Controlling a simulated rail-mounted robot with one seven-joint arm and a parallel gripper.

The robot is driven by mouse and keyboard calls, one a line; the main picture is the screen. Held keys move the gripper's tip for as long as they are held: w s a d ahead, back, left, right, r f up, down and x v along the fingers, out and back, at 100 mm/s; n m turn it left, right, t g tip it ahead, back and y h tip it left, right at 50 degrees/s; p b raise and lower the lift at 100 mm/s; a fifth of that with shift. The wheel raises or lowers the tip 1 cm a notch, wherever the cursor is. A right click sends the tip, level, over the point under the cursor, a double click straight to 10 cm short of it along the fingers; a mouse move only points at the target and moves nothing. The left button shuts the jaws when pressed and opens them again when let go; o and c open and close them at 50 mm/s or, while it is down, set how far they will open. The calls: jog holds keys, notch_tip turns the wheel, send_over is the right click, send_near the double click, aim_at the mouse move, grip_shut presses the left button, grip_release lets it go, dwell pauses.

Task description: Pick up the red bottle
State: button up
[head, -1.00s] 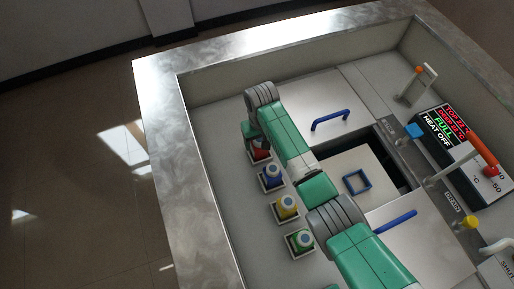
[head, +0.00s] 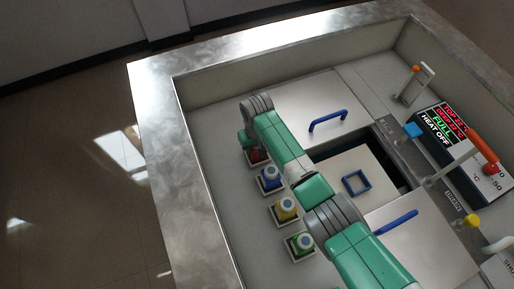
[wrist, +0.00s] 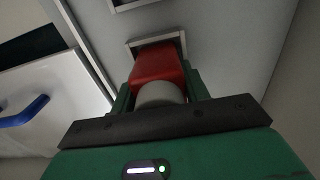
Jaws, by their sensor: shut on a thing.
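The red bottle (wrist: 158,66) is between the fingers of my gripper (wrist: 158,88) in the wrist view, its pale cap towards the camera. My gripper is shut on it. The bottle's far end is at a white-rimmed square holder (wrist: 131,43); I cannot tell whether it is clear of it. In the head view, the red bottle (head: 258,157) shows only in part under my arm at the far end of the bottle row. My fingertips are hidden there by my arm.
A blue bottle (head: 269,177), a yellow bottle (head: 286,209) and a green bottle (head: 301,242) stand in holders in a row. Lids with blue handles (head: 328,121) lie right of them. A display panel (head: 446,126) and levers stand at the right. A raised metal rim (head: 153,110) surrounds the work area.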

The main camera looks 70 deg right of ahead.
notch_tip(320, 180, up, 10)
jog(key=shift+p, duration=1.15)
